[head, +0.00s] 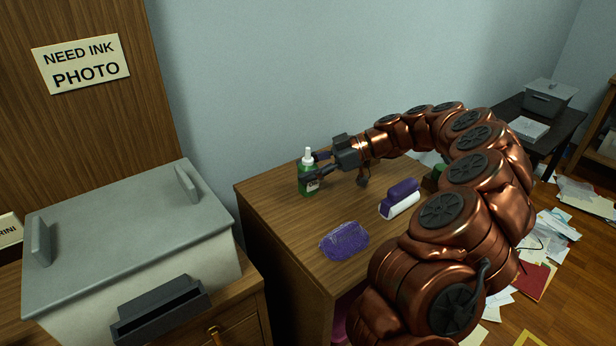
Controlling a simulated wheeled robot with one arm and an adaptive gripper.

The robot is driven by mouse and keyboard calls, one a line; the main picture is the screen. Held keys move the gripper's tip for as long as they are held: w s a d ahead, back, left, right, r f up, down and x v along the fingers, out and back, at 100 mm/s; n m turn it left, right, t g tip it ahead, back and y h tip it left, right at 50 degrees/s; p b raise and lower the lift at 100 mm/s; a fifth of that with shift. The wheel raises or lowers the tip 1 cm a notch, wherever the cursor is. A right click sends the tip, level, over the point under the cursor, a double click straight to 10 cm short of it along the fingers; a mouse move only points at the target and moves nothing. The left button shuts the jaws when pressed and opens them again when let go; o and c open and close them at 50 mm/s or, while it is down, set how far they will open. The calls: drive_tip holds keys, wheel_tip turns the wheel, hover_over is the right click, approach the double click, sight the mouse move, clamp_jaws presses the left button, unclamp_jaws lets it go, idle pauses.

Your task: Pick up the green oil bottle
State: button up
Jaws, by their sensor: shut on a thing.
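The green oil bottle (304,183) with a white cap stands upright at the far left part of the wooden desk (285,236) in the head view. My gripper (314,168) reaches it from the right and is shut on it, with its fingers around the upper part of the bottle. The fingers hide part of the bottle's right side. I cannot tell whether the bottle's base touches the desk.
A dark green object (433,177) is partly hidden behind my arm. A grey-lidded machine (130,240) stands at left. Papers (565,225) litter the floor at right.

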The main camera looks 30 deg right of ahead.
clamp_jaws()
